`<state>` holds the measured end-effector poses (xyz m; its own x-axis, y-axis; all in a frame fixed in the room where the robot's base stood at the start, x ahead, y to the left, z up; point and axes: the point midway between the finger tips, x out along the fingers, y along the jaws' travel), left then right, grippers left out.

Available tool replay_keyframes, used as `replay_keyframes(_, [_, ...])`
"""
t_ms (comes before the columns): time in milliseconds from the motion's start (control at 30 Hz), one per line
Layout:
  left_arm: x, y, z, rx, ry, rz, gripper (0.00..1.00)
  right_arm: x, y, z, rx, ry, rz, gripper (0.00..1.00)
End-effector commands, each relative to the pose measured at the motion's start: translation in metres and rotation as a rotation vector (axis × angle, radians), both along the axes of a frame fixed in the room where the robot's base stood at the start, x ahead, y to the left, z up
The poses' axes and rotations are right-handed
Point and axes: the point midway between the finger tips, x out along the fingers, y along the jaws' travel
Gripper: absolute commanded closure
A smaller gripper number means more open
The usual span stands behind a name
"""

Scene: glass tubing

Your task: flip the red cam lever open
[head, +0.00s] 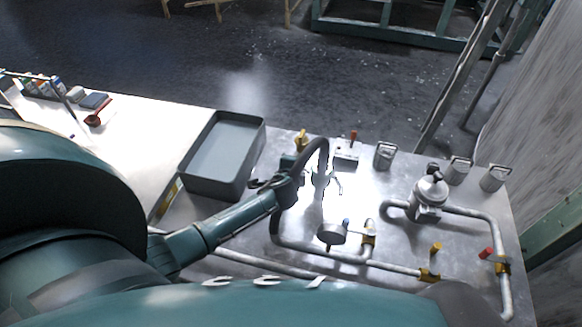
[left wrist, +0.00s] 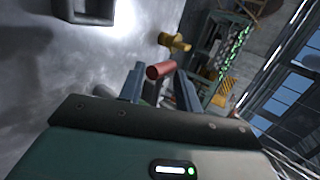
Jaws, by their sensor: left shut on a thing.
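The red cam lever (left wrist: 160,71) is a short red cylinder in the left wrist view, lying between the two fingers of my left gripper (left wrist: 160,82). The gripper is shut on it. In the head view, my left gripper (head: 338,184) is over the middle of the metal worktop, at the end of my teal arm. A red handle (head: 353,136) stands up from a pale block just behind it, but the contact cannot be made out there. My right gripper is not in view.
A grey bin (head: 187,172) stands left of my gripper. A yellow handle (head: 301,139) rises behind it. Bent pipes (head: 400,268) with yellow clamps fill the front and right. A metal canister (head: 430,190) and several square cups stand at the right.

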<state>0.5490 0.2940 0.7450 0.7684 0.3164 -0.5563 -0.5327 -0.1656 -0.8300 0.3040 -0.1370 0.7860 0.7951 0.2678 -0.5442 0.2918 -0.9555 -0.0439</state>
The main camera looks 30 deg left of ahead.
Motion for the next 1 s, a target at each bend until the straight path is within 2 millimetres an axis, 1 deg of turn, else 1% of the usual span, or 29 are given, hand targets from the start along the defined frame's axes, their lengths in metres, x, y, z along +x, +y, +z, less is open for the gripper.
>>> replay_keyframes(33, [0.0014, 0.0016, 0.0025, 0.010, -0.002, 0.000, 0.89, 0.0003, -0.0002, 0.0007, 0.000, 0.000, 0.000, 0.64])
replay_keyframes(400, [0.0021, 0.0019, 0.0035, 0.013, -0.004, 0.000, 0.89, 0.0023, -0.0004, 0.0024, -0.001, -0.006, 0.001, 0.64])
replay_keyframes(433, [0.0021, 0.0019, 0.0035, 0.013, -0.004, 0.000, 0.65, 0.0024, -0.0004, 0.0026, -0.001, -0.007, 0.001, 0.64])
replay_keyframes(633, [0.0016, 0.0015, 0.0029, 0.011, -0.002, -0.001, 0.48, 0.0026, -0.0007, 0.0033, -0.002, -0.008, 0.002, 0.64])
replay_keyframes(667, [0.0015, 0.0014, 0.0027, 0.011, -0.002, -0.001, 0.47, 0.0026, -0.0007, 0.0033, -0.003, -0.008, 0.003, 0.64])
replay_keyframes(867, [0.0008, 0.0006, 0.0018, 0.009, -0.001, -0.001, 0.47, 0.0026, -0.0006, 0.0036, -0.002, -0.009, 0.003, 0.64])
replay_keyframes(1000, [-0.0046, -0.0015, 0.0050, 0.008, 0.000, -0.002, 0.47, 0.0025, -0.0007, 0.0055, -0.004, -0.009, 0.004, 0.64])
